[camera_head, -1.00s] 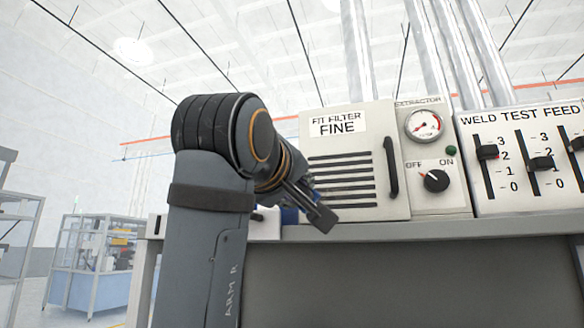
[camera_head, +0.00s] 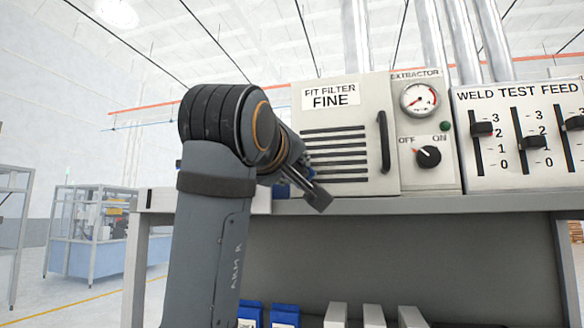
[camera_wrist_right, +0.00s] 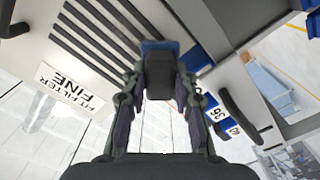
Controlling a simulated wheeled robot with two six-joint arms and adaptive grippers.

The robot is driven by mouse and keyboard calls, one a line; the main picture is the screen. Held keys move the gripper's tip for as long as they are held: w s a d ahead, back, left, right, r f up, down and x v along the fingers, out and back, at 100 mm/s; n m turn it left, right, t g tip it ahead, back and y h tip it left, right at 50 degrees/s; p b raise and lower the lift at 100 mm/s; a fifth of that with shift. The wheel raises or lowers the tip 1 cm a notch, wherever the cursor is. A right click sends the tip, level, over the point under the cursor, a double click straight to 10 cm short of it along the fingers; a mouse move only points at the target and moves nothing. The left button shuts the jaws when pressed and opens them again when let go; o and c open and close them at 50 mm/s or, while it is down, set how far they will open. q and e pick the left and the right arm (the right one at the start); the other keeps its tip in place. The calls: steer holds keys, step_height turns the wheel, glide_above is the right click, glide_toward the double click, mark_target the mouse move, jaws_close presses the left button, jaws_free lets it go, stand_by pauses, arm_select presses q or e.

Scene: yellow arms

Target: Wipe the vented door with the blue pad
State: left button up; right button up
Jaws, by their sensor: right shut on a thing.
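The vented door (camera_head: 350,115) is a pale panel with several dark horizontal slots, a black handle on its right and a label reading FIT FILTER FINE. It also shows at the upper left of the right wrist view (camera_wrist_right: 55,55). My right gripper (camera_head: 308,192) is at the door's lower left, partly hidden by its own wrist. In the right wrist view, its fingers (camera_wrist_right: 159,85) are shut on a dark block with the blue pad (camera_wrist_right: 158,46) at its far end, beside the slots. I cannot tell whether the pad touches the door. My left gripper is not in view.
Right of the door are the extractor gauge (camera_head: 418,97), an OFF/ON knob (camera_head: 428,156) and weld test feed sliders (camera_head: 533,142). The bench edge (camera_head: 420,205) runs below the door. Blue boxes (camera_head: 285,316) and pale blocks stand under the bench.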

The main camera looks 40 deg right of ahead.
mark_target(313, 171)
steer(key=shift+p+x, duration=0.3)
steer(key=shift+x, duration=0.7)
steer(key=shift+s+d+b, duration=0.4)
steer(key=shift+s+d, duration=0.5)
steer(key=shift+s, duration=0.25)
steer(key=shift+s+d, duration=0.3)
steer(key=shift+s, duration=0.1)
steer(key=shift+s+d+b, duration=0.45)
steer(key=shift+s+d, duration=0.85)
steer(key=shift+w+a, duration=0.1)
